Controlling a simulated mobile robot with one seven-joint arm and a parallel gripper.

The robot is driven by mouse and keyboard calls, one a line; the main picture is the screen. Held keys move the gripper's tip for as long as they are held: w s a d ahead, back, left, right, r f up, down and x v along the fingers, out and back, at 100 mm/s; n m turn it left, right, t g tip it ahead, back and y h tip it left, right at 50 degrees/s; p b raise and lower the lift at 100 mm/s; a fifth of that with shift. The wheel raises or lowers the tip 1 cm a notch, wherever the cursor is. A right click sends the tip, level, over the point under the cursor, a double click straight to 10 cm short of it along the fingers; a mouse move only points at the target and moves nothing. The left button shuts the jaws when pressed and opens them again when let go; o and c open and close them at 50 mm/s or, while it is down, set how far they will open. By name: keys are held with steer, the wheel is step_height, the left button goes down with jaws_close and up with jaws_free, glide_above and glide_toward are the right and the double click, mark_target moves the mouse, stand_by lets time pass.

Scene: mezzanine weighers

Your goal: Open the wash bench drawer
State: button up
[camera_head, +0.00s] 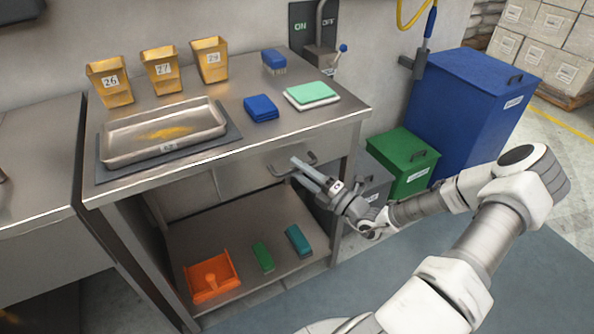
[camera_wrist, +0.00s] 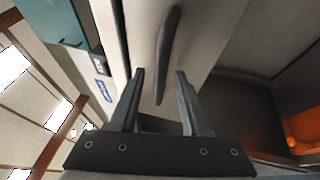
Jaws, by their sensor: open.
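The wash bench (camera_head: 215,142) is a steel table with a lower shelf. Its drawer (camera_head: 237,177) sits under the top at the right and looks closed, with a dark bar handle (camera_head: 279,171) on its front. In the wrist view the drawer handle (camera_wrist: 167,50) runs up the picture, ahead of and between the fingertips. My gripper (camera_head: 294,165) is at the drawer front, by the right part of the handle. In the wrist view my gripper (camera_wrist: 159,75) is open, its two fingers on either side of the handle's near end. I cannot tell whether they touch it.
On the bench top stand several yellow tubs (camera_head: 161,71), a metal tray (camera_head: 164,132), blue cloths (camera_head: 261,108) and a brush (camera_head: 274,62). The shelf holds an orange dustpan (camera_head: 211,276). Green (camera_head: 403,160) and blue (camera_head: 465,110) bins stand right of the bench.

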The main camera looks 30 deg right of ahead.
steer(key=shift+w+a+r, duration=0.1)
steer(key=shift+w+a, duration=0.1)
steer(key=shift+w, duration=0.2)
steer(key=shift+c, duration=0.2)
jaws_close()
stand_by(1.1)
